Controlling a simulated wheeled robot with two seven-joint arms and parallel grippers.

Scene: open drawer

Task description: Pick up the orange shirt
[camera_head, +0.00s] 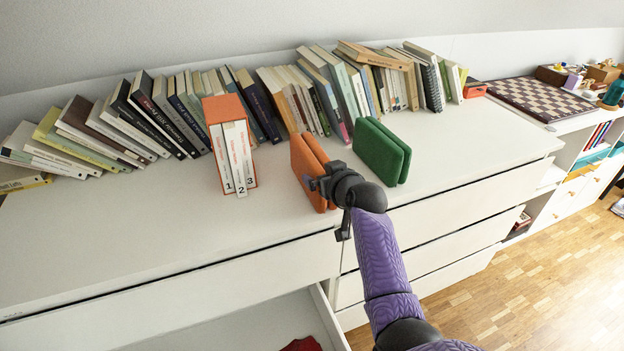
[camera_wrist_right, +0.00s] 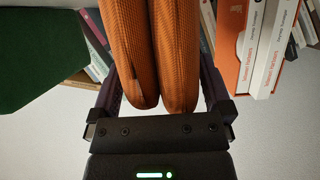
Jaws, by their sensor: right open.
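The orange shirt (camera_head: 309,170) is folded and stands upright on the white dresser top, between a boxed book set and a folded green cloth. In the right wrist view the orange shirt (camera_wrist_right: 152,50) hangs into the space between the fingers, its two rounded folds close to the palm. My right gripper (camera_head: 328,190) is at the shirt's near right edge in the head view. In the right wrist view my right gripper (camera_wrist_right: 160,85) is open, one finger on each side of the shirt, with gaps beside it. My left gripper is not in view.
The folded green cloth (camera_head: 382,152) stands close on the right. The orange-cased book set (camera_head: 231,147) stands on the left. A row of leaning books (camera_head: 185,110) lines the back. A drawer below is open with something dark red (camera_head: 302,344) inside. The dresser top (camera_head: 120,235) is clear at front left.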

